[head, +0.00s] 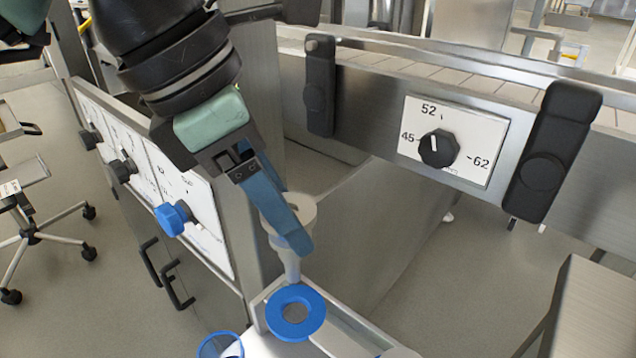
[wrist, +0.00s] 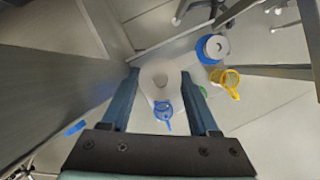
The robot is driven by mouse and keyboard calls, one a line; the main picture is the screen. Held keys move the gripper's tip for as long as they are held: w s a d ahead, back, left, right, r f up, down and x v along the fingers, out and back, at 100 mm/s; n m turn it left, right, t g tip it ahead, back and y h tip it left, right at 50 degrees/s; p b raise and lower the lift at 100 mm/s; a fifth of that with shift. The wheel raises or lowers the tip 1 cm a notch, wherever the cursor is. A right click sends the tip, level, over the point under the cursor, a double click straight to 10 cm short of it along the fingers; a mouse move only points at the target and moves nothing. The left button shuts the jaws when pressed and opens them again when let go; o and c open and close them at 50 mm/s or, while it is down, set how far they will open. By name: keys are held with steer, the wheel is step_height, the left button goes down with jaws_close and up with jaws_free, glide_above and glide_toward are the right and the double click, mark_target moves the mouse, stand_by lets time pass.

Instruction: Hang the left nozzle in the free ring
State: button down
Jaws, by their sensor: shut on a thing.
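My gripper (head: 293,222) is shut on a pale nozzle (head: 291,260), holding it by its wide upper part with the narrow end pointing down. In the wrist view, the nozzle's round top (wrist: 160,76) sits between my two blue fingers. I cannot tell whether the pale disc is another nozzle hanging in that ring. I cannot tell whether the held tip touches anything.
A blue-rimmed round thing (head: 220,345) is cut off at the bottom edge. The wrist view shows a yellow-rimmed one with a handle (wrist: 234,93). A steel panel with a black dial (head: 438,148) stands right, and a white panel with knobs (head: 172,218) stands left.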

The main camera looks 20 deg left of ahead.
mark_target(284, 240)
steer(key=shift+s+f+b, duration=0.1)
steer(key=shift+f+b, duration=0.95)
steer(key=shift+f, duration=0.15)
steer(key=shift+f+b, duration=1)
steer(key=shift+f, duration=0.2)
step_height(284, 240, down, 7)
steer(key=b, duration=0.4)
steer(key=shift+r+b, duration=0.15)
steer(key=shift+b, duration=0.25)
stand_by(2.6)
steer(key=shift+c, duration=0.3)
jaws_free()
steer(key=shift+o, duration=0.3)
steer(key=shift+r, duration=0.1)
steer(key=shift+r+p, duration=2.95)
steer(key=shift+r, duration=0.45)
